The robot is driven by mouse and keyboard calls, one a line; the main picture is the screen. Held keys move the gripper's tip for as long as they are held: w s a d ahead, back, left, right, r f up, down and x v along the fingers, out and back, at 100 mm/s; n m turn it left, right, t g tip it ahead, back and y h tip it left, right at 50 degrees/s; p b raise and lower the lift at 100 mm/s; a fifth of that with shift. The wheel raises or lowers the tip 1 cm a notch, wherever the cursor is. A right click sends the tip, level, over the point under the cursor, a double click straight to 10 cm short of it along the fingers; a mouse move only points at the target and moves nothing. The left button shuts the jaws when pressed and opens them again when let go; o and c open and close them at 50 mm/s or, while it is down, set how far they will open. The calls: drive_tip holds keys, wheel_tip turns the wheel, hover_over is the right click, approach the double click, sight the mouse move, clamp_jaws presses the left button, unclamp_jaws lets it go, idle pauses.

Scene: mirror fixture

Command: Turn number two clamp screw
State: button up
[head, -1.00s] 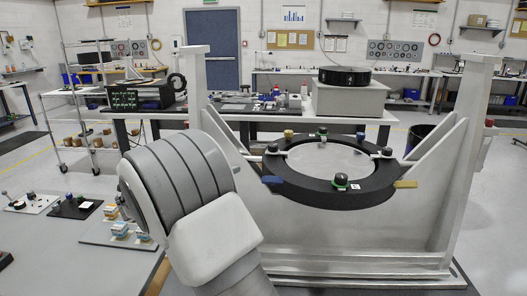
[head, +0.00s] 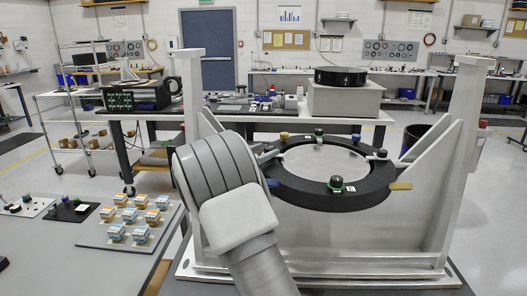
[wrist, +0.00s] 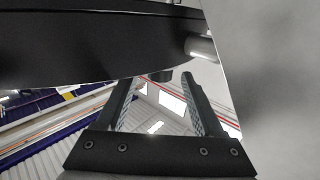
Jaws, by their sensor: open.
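The black ring (head: 300,192) of the mirror fixture lies level between two light grey uprights in the head view. Several clamp screws with knobs stand around it: a front dark knob (head: 336,182), a right dark knob (head: 381,153), a yellowish knob (head: 284,136) and a green-based knob (head: 319,132). Their numbers are too small to read, so I cannot tell which is number two. My gripper (wrist: 159,78) is open in the wrist view, below a broad black curved part (wrist: 90,45). A small dark piece (wrist: 160,76) shows near its fingertips. In the head view my arm hides the ring's left side.
A light grey upright (head: 466,150) and its brace stand right of the ring. A tray (head: 100,238) with several small blocks sits on the left table. A bench with a black disc (head: 341,76) on a grey box stands behind. A grey surface (wrist: 270,80) fills the wrist view's right side.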

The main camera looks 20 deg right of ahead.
clamp_jaws()
drive_tip(key=shift+w+r+m+g+p, duration=0.15)
drive_tip(key=shift+r+m+g+p, duration=0.2)
drive_tip(key=shift+p, duration=0.65)
drive_tip(key=shift+f+m+g+h+p, duration=0.15)
drive_tip(key=shift+m+g+h+p, duration=0.2)
drive_tip(key=shift+g+h+p, duration=0.25)
drive_tip(key=shift+f+g, duration=0.1)
drive_tip(key=shift+g, duration=0.15)
unclamp_jaws()
drive_tip(key=shift+f, duration=0.1)
drive_tip(key=shift+f+b, duration=0.1)
drive_tip(key=shift+b, duration=0.55)
